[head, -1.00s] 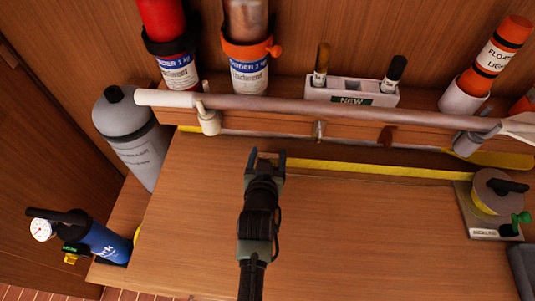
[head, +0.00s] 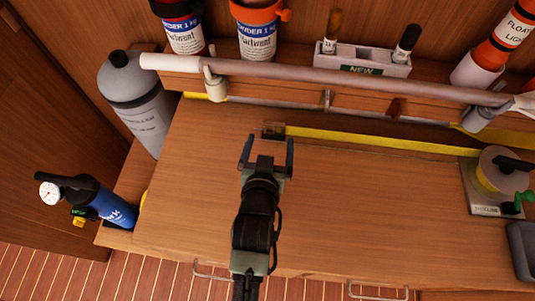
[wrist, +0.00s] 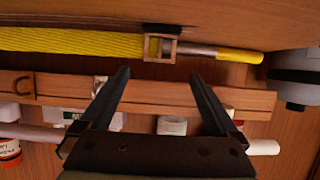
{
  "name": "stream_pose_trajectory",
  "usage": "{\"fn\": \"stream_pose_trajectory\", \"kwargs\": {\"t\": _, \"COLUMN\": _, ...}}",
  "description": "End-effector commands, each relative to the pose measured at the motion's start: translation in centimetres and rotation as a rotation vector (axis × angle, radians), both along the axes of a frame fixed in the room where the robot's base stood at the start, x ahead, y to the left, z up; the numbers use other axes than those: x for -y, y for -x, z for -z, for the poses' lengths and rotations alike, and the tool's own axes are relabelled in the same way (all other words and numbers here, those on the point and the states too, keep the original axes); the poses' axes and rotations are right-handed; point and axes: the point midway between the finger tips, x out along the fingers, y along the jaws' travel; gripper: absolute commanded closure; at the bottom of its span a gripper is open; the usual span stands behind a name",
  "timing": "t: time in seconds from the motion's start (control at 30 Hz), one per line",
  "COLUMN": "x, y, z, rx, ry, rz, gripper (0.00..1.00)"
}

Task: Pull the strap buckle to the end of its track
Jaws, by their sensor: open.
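The strap buckle (head: 273,130) is a small brownish frame at the left end of a yellow strap (head: 380,143) on the wooden worktop. The strap runs right from it to a reel (head: 496,178). The buckle also shows in the wrist view (wrist: 160,47), upper middle, with the yellow strap (wrist: 70,42) to its left. My gripper (head: 268,148) is open and empty, just in front of the buckle in the head view. In the wrist view my gripper's fingertips (wrist: 160,75) point toward the buckle, apart from it in the picture. I cannot tell a separate track.
A long grey pole (head: 350,82) crosses behind the strap. A grey cylinder (head: 140,105) and blue pump (head: 112,208) are at left.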

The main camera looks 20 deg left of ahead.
Motion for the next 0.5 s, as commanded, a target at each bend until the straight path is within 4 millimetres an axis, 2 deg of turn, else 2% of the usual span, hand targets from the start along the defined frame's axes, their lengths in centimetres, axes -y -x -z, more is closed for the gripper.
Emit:
{"fn": "stream_pose_trajectory", "kwargs": {"t": 0.03, "x": 0.3, "y": 1.0, "z": -0.3, "rx": -0.001, "ry": 0.0, "rz": 0.0, "gripper": 0.04}}
{"fn": "stream_pose_trajectory", "kwargs": {"t": 0.2, "x": 0.9, "y": 3.0, "z": -1.2, "rx": -0.001, "ry": 0.0, "rz": 0.0, "gripper": 0.04}}
{"fn": "stream_pose_trajectory", "kwargs": {"t": 0.5, "x": 1.2, "y": 4.0, "z": -1.8, "rx": 0.0, "ry": 0.0, "rz": 0.0, "gripper": 0.04}}
